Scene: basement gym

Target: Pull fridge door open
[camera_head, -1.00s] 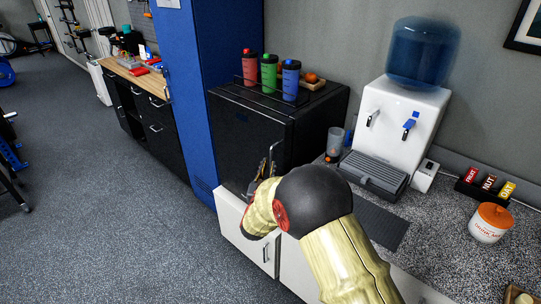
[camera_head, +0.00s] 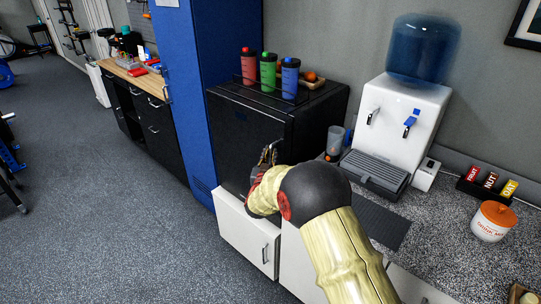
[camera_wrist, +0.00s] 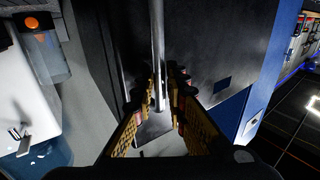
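The black mini fridge (camera_head: 245,130) stands on a white cabinet beside a blue locker. Its door looks shut in the head view. The silver upright door handle (camera_wrist: 158,55) shows in the wrist view. My gripper (camera_head: 268,155) is at the fridge front in the head view, where my arm hides most of the handle. In the wrist view my gripper (camera_wrist: 160,92) has one finger on each side of the handle. The fingers are partly open, and a narrow gap shows beside the bar. Firm contact on both sides is not visible.
Several items stand on the fridge, including three bottles (camera_head: 268,72). The blue locker (camera_head: 188,90) is close on the left. A water dispenser (camera_head: 402,125) and a grey cup (camera_head: 335,140) stand on the counter at right. The floor (camera_head: 110,225) in front is clear.

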